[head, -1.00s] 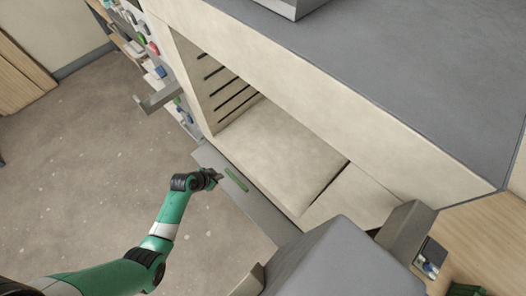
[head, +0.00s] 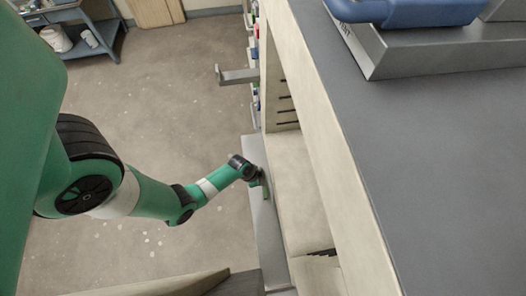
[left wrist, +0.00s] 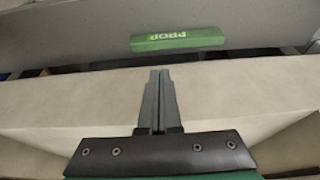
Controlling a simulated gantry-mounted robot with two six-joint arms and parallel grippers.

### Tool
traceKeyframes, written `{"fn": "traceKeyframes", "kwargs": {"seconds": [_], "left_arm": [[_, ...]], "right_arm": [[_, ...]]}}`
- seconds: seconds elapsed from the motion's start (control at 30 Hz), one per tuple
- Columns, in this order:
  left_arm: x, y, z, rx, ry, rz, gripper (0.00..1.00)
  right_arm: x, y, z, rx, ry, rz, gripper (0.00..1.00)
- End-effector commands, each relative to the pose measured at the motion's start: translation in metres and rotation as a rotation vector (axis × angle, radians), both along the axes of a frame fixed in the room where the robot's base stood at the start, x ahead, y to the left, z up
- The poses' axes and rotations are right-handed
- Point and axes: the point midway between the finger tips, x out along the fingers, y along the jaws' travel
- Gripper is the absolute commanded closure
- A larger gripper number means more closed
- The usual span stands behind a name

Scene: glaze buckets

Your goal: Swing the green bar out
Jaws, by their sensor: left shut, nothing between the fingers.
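The green bar (left wrist: 178,39) has pale letters reading PROP and lies along a grey panel (left wrist: 60,45) in the left wrist view. In the head view a small part of the green bar (head: 266,190) shows on the grey ledge (head: 266,225) in front of the cream cabinet opening. My left gripper (head: 262,179) is at the bar in the head view and partly covers it. In the left wrist view my left gripper (left wrist: 159,72) is shut and empty, its tips below the bar in the picture, with a gap between. I cannot tell whether any part touches. My right gripper is out of view.
The cream cabinet (head: 330,130) with its grey top (head: 440,150) fills the right. A grey bracket (head: 238,76) juts out on its far side. A blue object (head: 415,10) sits on top. A workbench (head: 85,28) stands far left; the floor between is open.

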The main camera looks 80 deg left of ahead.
Motion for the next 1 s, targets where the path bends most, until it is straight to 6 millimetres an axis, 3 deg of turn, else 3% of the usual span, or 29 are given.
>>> {"fn": "traceKeyframes", "kwargs": {"seconds": [0.03, 0.13, 0.37, 1.0], "left_arm": [[0.004, 0.0, -0.019, 0.001, 0.0, -0.003, 1.0], [0.01, -0.001, -0.039, -0.001, 0.001, -0.001, 1.0], [0.022, -0.001, -0.069, 0.0, 0.002, -0.001, 1.0], [0.021, 0.001, -0.074, 0.001, 0.002, 0.01, 1.0]], "right_arm": [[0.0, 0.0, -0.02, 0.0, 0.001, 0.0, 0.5], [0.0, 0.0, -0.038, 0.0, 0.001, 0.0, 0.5], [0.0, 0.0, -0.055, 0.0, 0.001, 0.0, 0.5], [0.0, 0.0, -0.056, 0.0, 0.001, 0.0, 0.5]]}}
